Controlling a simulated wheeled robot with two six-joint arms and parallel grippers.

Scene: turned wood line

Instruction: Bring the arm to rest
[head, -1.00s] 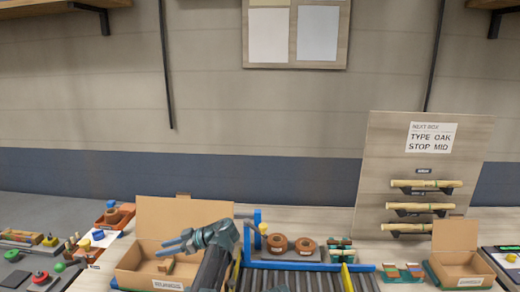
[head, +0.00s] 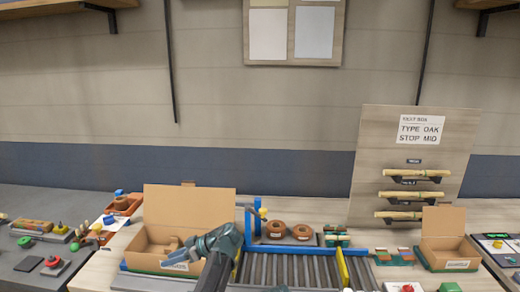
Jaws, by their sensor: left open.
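My left gripper (head: 178,261) points left, with its blue-grey fingers in front of the open cardboard box (head: 141,243) and partly covering the box's front wall and label. The jaws are open, and I see nothing between them. My left arm rises from the bottom edge beside the roller conveyor (head: 300,268). A small wooden piece (head: 172,243) shows inside the box, partly hidden. I cannot tell whether the fingers touch the box. My right gripper is not in view.
A blue upright post (head: 249,222) stands just right of my gripper. Brown rings (head: 276,229) sit behind the rollers. A second cardboard box (head: 447,246) is at the right, below a board with wooden rods (head: 413,194). Small parts fill the grey bench (head: 30,262) at left.

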